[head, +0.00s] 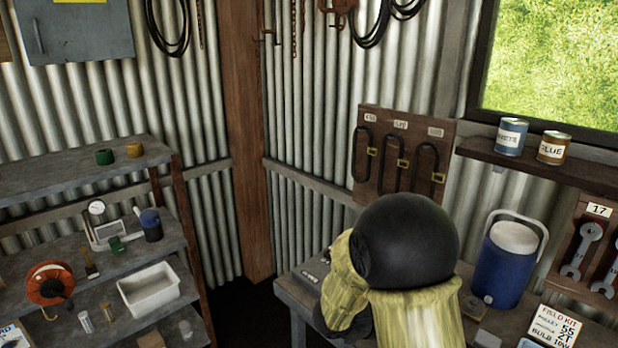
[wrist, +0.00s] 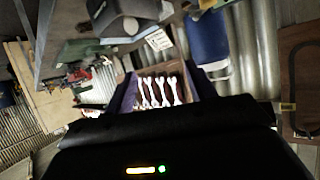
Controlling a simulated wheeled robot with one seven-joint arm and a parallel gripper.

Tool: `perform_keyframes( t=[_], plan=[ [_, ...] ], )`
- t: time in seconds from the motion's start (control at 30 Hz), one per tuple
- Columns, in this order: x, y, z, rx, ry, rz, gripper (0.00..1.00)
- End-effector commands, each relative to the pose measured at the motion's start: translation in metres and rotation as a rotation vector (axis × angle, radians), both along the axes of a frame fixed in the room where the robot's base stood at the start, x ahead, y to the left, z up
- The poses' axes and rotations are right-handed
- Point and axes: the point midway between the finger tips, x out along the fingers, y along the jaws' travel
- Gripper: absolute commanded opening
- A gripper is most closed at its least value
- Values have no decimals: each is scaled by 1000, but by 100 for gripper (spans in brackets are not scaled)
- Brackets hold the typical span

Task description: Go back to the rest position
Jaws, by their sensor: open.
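My gripper (wrist: 162,92) shows in the wrist view, with its two fingers apart and nothing between them. A board of wrenches shows beyond the gap. In the head view my arm, with yellow-green links and a black joint, is raised in front of the workbench (head: 290,290). It hides the middle of the bench, and my gripper cannot be seen there.
A blue cooler (head: 505,262) stands on the bench right of my arm, near a field kit card (head: 553,325). Wrenches (head: 588,245) hang at the right. A shelf unit at left holds a white bin (head: 150,290) and an orange reel (head: 50,284).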

Motion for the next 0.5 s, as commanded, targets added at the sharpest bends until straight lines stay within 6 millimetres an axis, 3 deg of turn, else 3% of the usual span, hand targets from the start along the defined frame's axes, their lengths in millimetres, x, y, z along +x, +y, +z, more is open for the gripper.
perform_keyframes(
  t=[0.23,0.37,0.5],
  plan=[
    [52,21,5,170,-91,387,55],
    [65,43,6,261,-82,594,55],
    [64,71,6,354,-28,804,55]
  ],
)
